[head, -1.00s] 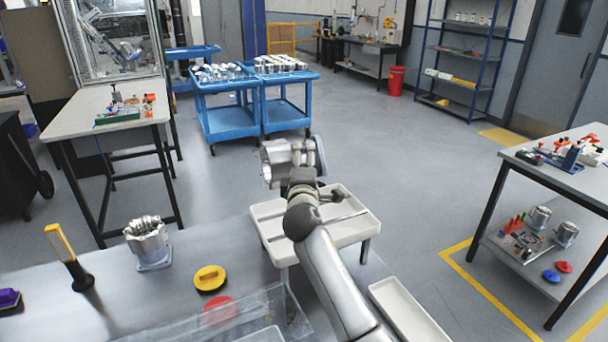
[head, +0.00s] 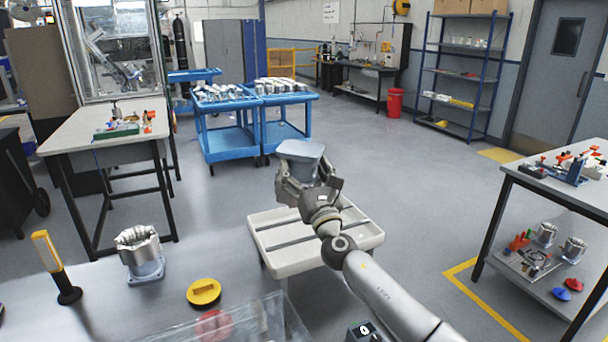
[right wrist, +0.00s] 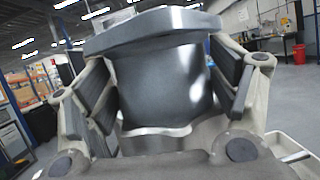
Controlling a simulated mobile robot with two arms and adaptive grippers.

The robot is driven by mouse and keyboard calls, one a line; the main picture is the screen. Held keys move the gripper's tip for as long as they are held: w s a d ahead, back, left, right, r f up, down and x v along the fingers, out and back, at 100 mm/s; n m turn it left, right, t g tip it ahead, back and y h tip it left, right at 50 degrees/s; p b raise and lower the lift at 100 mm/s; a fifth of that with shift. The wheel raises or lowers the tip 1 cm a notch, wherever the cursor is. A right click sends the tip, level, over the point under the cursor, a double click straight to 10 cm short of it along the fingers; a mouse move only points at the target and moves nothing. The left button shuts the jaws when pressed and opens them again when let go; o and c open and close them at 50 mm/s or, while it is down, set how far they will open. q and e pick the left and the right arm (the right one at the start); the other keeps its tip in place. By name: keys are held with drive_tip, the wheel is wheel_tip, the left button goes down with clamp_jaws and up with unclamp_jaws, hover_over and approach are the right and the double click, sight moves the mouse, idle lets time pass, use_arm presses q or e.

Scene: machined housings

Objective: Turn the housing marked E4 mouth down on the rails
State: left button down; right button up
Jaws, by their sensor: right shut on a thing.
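My right gripper (head: 304,176) is shut on a grey metal housing (head: 301,150) and holds it in the air above the white railed stand. The housing is upside down: its flat square flange faces up and its body points down between the fingers. In the right wrist view the housing (right wrist: 160,75) sits between both finger pads, flange at the top, wavy rim toward the palm. No E4 mark is readable. The white stand with its rails (head: 268,240) is below and partly hidden by my arm. My left gripper is not in view.
Another housing (head: 141,257) stands flange down, mouth up, on the near grey table, beside a yellow-and-black lamp (head: 53,262) and a yellow disc (head: 203,291). Clear walls (head: 250,322) rise at the front edge. Blue carts (head: 232,140) stand behind; the floor around the stand is open.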

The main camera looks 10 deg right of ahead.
drive_tip(key=shift+d+r+n+y, duration=0.1)
drive_tip(key=shift+r+n+y, duration=0.1)
drive_tip(key=shift+n+y, duration=0.55)
wheel_tip(320, 180, down, 2)
drive_tip(key=shift+f+h+b, duration=0.25)
drive_tip(key=shift+h+b, duration=0.1)
drive_tip(key=shift+b, duration=0.9)
wheel_tip(320, 180, down, 6)
drive_tip(key=b, duration=0.6)
drive_tip(key=shift+f+b, duration=0.65)
drive_tip(key=shift+f, duration=0.2)
